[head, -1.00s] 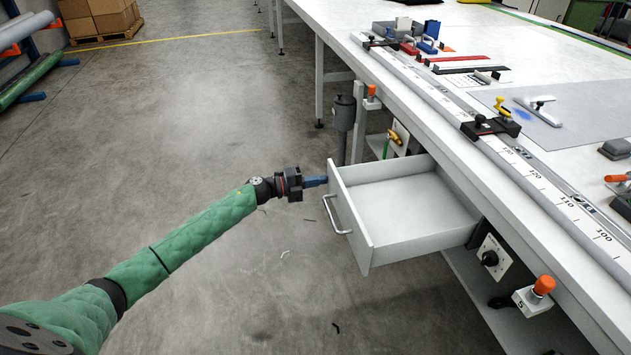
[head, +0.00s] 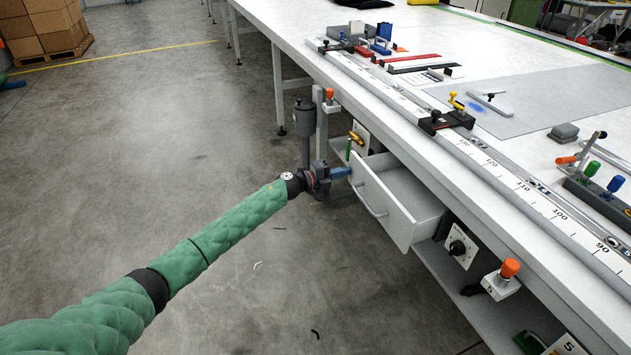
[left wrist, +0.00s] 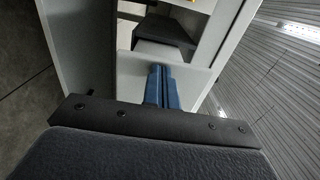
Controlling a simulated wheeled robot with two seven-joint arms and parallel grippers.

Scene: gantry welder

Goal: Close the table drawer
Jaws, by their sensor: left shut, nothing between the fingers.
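The light grey table drawer (head: 384,204) is partly open under the long white worktable (head: 480,200). It is empty, and a metal bar handle (head: 368,200) is on its front. My left gripper (head: 347,172), with blue fingers, is shut and empty at the far upper corner of the drawer front, and appears to touch it. In the left wrist view the shut fingers (left wrist: 163,88) point at a pale panel (left wrist: 135,75), with the table's underside beyond. My right gripper is not in view.
A grey post (head: 306,130) stands beside the table just past my left gripper. An orange-topped button box (head: 503,280) and a black knob panel (head: 459,246) hang under the table edge, right of the drawer. The floor (head: 150,150) at left is clear.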

